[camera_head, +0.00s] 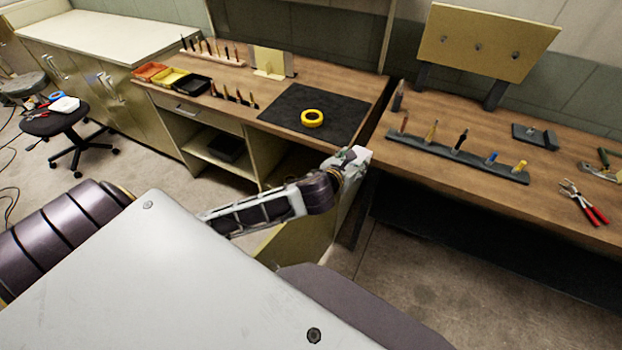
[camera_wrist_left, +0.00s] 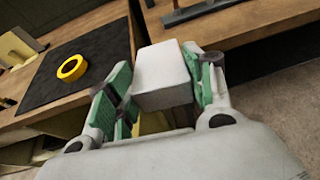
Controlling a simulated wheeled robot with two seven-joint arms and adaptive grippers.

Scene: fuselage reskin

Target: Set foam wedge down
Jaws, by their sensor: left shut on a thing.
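The foam wedge (camera_wrist_left: 162,75) is a pale grey-white block in the left wrist view. My left gripper (camera_wrist_left: 158,88) is shut on it, with a green-padded finger on each side. In the head view the wedge (camera_head: 358,155) shows small at the end of my left gripper (camera_head: 346,164), in front of the gap between the two workbenches. It appears held in the air; its exact height over the bench edges I cannot tell. The gripper hides part of it. My right gripper is in neither view.
The left workbench has a black mat (camera_head: 290,109) with a yellow tape roll (camera_head: 312,118). Several bins and tool rows stand farther left. The right workbench holds a dark tool rack (camera_head: 430,152) and red-handled pliers (camera_head: 585,203). Bare wood shows at its near left.

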